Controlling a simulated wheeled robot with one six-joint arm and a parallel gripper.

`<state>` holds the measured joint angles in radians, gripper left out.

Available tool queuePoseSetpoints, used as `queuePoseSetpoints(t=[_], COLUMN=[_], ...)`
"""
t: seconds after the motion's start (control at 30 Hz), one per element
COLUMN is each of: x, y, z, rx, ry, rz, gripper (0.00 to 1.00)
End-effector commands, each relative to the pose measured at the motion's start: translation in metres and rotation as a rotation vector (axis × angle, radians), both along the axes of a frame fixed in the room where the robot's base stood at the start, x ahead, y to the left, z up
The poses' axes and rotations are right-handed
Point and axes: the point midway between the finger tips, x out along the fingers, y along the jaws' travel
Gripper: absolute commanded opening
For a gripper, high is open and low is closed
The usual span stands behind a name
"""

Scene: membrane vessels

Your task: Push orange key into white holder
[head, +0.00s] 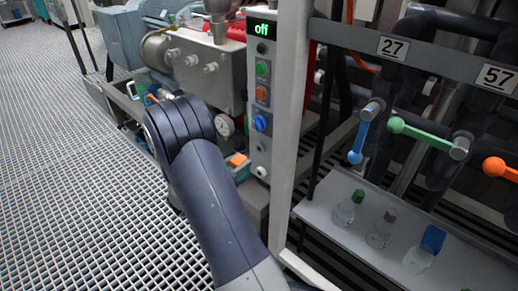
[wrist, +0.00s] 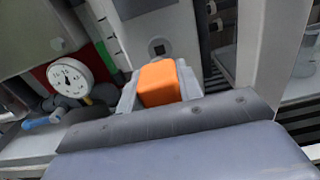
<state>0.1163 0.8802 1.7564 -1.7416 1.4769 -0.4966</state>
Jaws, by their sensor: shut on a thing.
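The orange key (wrist: 158,82) is a blocky piece in the middle of the wrist view. My gripper (wrist: 157,92) is shut on it, with pale grey fingers on either side. In the head view the orange key (head: 238,160) shows just left of the control panel's lower part, partly behind my arm. A pale fitting with a dark square opening (wrist: 158,47) is just beyond the key in the wrist view; it looks like the white holder. In the head view a small white round piece (head: 262,171) sits low on the panel. The key appears outside the opening.
A pressure gauge (wrist: 70,78) is left of the key. A pale upright post (head: 290,120) stands right of the panel. A shelf with bottles (head: 345,213) is farther right. Open grating floor (head: 70,180) lies left.

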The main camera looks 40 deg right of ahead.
Motion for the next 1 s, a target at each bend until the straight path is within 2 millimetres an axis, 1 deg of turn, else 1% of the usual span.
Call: queuePoseSetpoints(t=[0.37,0.5,0.57,0.67,0.8,1.0], x=[0.000,0.001,0.002,0.005,0.007,0.007], y=[0.001,0.002,0.003,0.004,0.006,0.009], z=[0.000,-0.005,-0.010,-0.021,-0.038,-0.057], rx=[-0.001,-0.004,-0.009,-0.020,-0.038,-0.063], ry=[0.001,0.053,0.111,0.252,0.487,0.805], rz=[0.000,0.000,0.000,-0.001,-0.001,-0.001], gripper=[0.00,0.00,0.00,0.00,0.00,0.00])
